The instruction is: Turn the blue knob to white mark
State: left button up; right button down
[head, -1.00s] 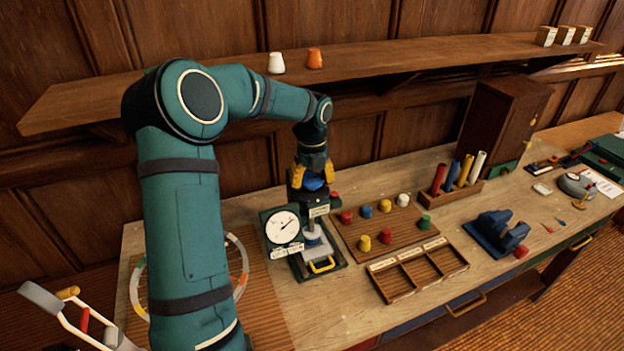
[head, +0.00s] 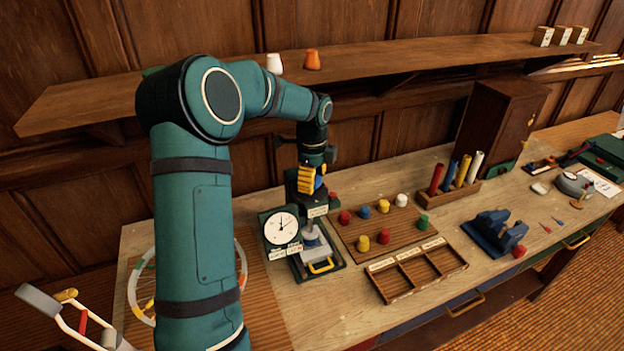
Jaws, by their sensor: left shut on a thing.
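My left gripper (head: 311,184), with yellow fingers, is shut on the blue knob (head: 319,185) on top of a dark green press-like device. The fingers hide much of the knob. A round white dial (head: 281,228) with a dark needle stands at the device's left; its needle points nearly straight up. A pale label (head: 318,211) sits on the device below the knob. I cannot make out the white mark. My right gripper is not in view.
A board with several coloured pegs (head: 383,237) and an empty compartment tray (head: 417,269) lie right of the device. A coloured ring (head: 133,290) lies left.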

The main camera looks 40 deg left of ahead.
pick_arm(q)
jog(key=n, duration=0.5)
jog(key=shift+w+n, duration=0.15)
jog(key=shift+n, duration=0.15)
jog(key=n, duration=0.4)
jog(key=shift+w+a, duration=0.1)
jog(key=shift+a, duration=0.1)
jog(key=n, duration=0.6)
jog(key=shift+a, duration=0.15)
jog(key=n, duration=0.5)
jog(key=shift+a, duration=0.15)
jog(key=n, duration=0.5)
jog(key=shift+s+a+n, duration=0.15)
jog(key=shift+s+n, duration=0.05)
jog(key=shift+n, duration=0.2)
jog(key=n, duration=0.4)
jog(key=shift+s+n, duration=0.15)
jog(key=shift+n, duration=0.15)
jog(key=n, duration=0.5)
jog(key=shift+s, duration=0.2)
jog(key=n, duration=0.5)
jog(key=shift+s, duration=0.15)
jog(key=shift+n, duration=0.5)
